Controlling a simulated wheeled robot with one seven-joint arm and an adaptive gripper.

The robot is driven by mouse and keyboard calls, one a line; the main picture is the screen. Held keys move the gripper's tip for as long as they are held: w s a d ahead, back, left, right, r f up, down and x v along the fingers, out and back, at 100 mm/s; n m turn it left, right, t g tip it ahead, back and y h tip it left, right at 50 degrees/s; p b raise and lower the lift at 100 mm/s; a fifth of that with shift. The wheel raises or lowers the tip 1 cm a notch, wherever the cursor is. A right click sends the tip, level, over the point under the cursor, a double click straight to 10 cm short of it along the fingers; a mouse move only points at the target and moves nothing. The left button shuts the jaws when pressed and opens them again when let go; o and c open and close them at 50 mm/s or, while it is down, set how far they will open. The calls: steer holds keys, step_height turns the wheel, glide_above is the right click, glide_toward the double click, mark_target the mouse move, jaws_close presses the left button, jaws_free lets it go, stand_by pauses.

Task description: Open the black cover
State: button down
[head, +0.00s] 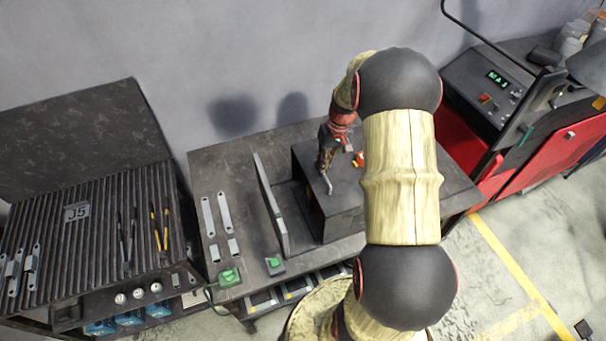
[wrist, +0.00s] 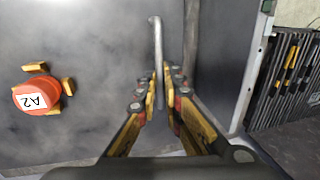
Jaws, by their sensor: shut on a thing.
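The black cover (head: 345,205) is the dark flat top of a box on the workbench, and it lies level. A grey bar handle (wrist: 158,50) runs along it near one edge in the wrist view; its end shows in the head view (head: 328,186). My gripper (wrist: 160,90) is shut on this handle, with a finger on each side. In the head view my gripper (head: 327,165) points down at the cover's left part. An orange-red knob marked A2 (wrist: 37,98) with yellow lugs sits on the cover. My arm hides the cover's right side.
A thin upright panel (head: 270,205) stands just left of the box. Metal brackets (head: 216,215) and green-topped blocks (head: 229,277) lie on the bench (head: 225,170). A ribbed rack (head: 85,235) stands left. A red machine (head: 545,160) stands right.

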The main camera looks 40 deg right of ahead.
steer(key=s+d, duration=0.2)
steer(key=d, duration=0.6)
steer(key=s+d+b, duration=0.1)
steer(key=s+d, duration=0.2)
steer(key=d, duration=0.6)
steer(key=s+d, duration=0.2)
steer(key=d, duration=0.7)
steer(key=shift+s+b, duration=0.3)
steer(key=shift+b, duration=0.1)
steer(key=c, duration=1.9)
jaws_free()
steer(key=shift+d+r, duration=0.1)
steer(key=r, duration=0.3)
steer(key=d+r, duration=0.1)
steer(key=r, duration=0.3)
steer(key=d+r, duration=0.1)
steer(key=r, duration=0.3)
steer(key=shift+s+d+r, duration=0.1)
steer(key=shift+s+r, duration=0.15)
